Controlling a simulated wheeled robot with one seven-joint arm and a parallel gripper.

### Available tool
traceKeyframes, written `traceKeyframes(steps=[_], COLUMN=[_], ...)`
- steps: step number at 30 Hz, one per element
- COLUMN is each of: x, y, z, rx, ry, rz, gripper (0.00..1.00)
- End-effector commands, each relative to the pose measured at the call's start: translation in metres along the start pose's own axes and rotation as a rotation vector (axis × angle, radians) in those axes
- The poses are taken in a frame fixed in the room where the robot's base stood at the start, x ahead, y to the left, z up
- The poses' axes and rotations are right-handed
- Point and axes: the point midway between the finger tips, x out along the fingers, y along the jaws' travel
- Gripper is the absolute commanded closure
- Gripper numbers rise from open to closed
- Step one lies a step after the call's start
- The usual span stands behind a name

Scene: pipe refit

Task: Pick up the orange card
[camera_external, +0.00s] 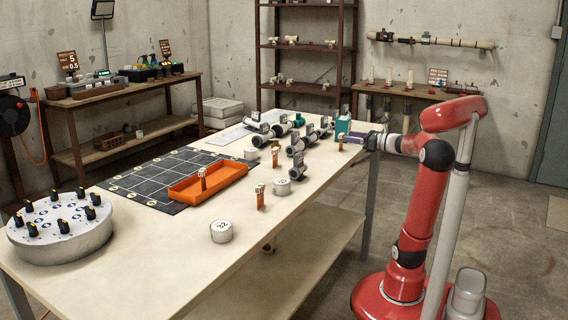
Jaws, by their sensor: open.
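My gripper (356,139) is at the end of the red arm, over the far right part of the table, pointing left. It is open, and no held thing shows in it. A small orange-brown upright piece (261,197) stands near the table's front edge, well left of my gripper. Similar small pieces stand farther back (275,156) and just by my gripper's tip (341,144). Another (202,178) is at the orange tray (225,187). All are too small to tell which is the orange card.
The long table (150,270) carries a dark gridded mat (150,178), a round knobbed drum (60,232), white round weights (221,231) and (282,187), and several pipe fittings (300,144). A teal box (343,125) stands close behind my gripper.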

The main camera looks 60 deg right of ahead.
Motion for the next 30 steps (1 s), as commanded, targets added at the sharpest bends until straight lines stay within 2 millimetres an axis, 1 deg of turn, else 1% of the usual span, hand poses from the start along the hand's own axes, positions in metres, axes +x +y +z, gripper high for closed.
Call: traceKeyframes(steps=[6, 9, 12, 18, 20, 28, 29, 30], x=[0.033, 0.044, 0.049, 0.049, 0.049, 0.049, 0.049, 0.049], y=[0.001, 0.001, 0.001, 0.001, 0.001, 0.002, 0.001, 0.002], z=[-0.003, -0.003, -0.003, -0.003, -0.003, -0.003, -0.003, -0.003], rx=[0.000, 0.000, -0.001, -0.002, -0.002, -0.002, -0.002, -0.002], ry=[0.001, 0.001, 0.001, 0.001, 0.001, 0.001, 0.000, 0.000], rz=[0.003, 0.003, 0.001, 0.001, 0.001, 0.002, 0.001, 0.002], gripper=[0.42, 0.42, 0.42, 0.42, 0.48, 0.84, 0.86, 0.86])
